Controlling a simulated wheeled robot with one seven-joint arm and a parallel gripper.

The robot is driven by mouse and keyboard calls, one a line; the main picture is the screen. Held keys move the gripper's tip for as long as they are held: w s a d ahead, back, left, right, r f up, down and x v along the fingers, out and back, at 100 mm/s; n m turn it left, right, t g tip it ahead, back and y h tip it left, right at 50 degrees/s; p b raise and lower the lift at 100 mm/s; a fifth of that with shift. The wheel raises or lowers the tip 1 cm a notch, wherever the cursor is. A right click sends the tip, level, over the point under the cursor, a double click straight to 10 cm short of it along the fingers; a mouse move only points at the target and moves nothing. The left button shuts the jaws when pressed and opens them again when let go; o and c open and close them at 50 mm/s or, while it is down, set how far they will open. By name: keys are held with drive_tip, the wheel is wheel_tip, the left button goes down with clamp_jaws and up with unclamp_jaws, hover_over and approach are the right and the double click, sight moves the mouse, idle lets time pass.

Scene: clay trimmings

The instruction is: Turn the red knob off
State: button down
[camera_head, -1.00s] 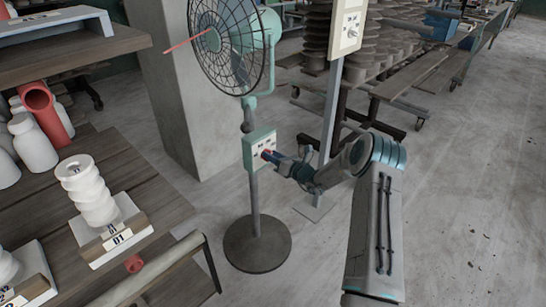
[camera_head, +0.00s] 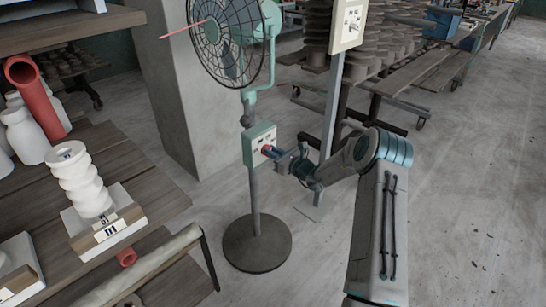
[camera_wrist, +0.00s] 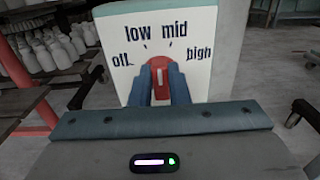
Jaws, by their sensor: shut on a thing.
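The red knob (camera_wrist: 160,70) sits on the pale front of a control box (camera_wrist: 200,25) marked off, low, mid and high. In the wrist view the knob stands roughly upright, below the gap between low and mid; its exact setting is hard to tell. My gripper (camera_wrist: 161,88) is shut on it, one blue finger on each side. In the head view the red knob (camera_head: 266,150) shows on the green box (camera_head: 252,146) on the fan's pole, and my gripper (camera_head: 277,152) reaches it from the right.
The standing fan (camera_head: 227,35) has a round base (camera_head: 257,245) on the floor. A second switch panel (camera_head: 348,22) stands on a post behind. A wooden bench with white insulators (camera_head: 80,180) is at left. Open floor lies at right.

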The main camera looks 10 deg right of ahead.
drive_tip(key=n+b, duration=0.4)
drive_tip(key=b, duration=0.2)
drive_tip(key=n+b, duration=0.4)
drive_tip(key=b, duration=0.2)
drive_tip(key=a+f+n+b, duration=0.1)
drive_tip(key=n+b, duration=0.4)
drive_tip(key=b, duration=0.1)
drive_tip(key=shift+s, duration=0.35)
drive_tip(key=shift+r+n+b, duration=0.1)
drive_tip(key=shift+n+b, duration=0.25)
drive_tip(key=shift+n, duration=0.05)
drive_tip(key=c, duration=1.4)
unclamp_jaws()
